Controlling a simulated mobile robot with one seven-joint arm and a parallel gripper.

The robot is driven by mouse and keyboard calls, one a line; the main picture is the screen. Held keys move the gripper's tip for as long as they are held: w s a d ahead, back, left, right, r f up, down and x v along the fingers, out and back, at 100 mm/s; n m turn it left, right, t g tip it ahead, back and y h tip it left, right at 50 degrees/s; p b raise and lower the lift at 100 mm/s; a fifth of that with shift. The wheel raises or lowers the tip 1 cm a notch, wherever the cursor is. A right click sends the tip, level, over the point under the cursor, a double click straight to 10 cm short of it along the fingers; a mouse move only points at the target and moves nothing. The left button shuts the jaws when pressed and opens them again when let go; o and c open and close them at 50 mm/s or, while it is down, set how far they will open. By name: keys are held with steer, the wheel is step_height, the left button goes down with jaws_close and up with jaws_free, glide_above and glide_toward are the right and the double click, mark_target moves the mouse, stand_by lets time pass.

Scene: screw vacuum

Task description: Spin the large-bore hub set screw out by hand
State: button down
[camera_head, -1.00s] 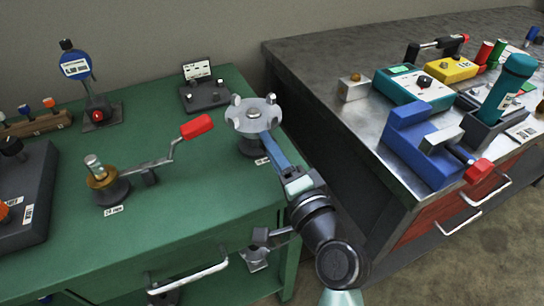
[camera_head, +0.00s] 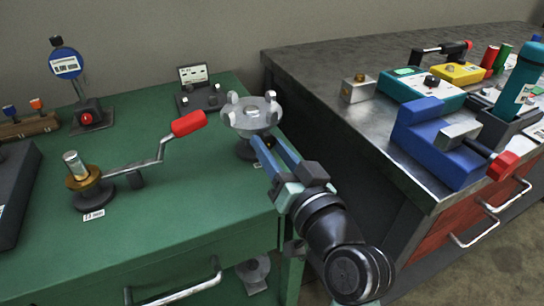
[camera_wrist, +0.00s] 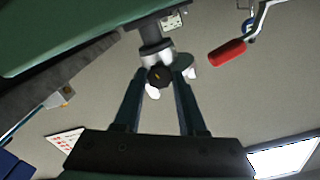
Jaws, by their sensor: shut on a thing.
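A dark hub (camera_head: 244,149) with a silver lobed handwheel (camera_head: 252,112) on top stands near the green bench's right edge. A black knurled knob, the hand screw (camera_wrist: 159,77), sticks out of the hub's side and has a small orange mark. My gripper (camera_wrist: 159,75) is shut on this knob, one finger on each side. In the head view my gripper (camera_head: 265,143) reaches in from the lower right, and the knob is mostly hidden. Another hub (camera_head: 92,190) with a brass collar and a red-handled crank (camera_head: 188,123) stands to the left.
A blue-faced dial gauge (camera_head: 66,64) and a small display stand (camera_head: 197,88) are on the green bench (camera_head: 185,205). A grey workbench at right holds a blue vise (camera_head: 430,140) and several tools. A gap separates the benches.

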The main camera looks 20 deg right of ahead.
steer(key=shift+n+b, duration=0.65)
steer(key=shift+n, duration=0.65)
steer(key=shift+c, duration=2.3)
jaws_free()
steer(key=s, duration=1.3)
steer(key=shift+d+p, duration=0.2)
steer(key=shift+p, duration=0.25)
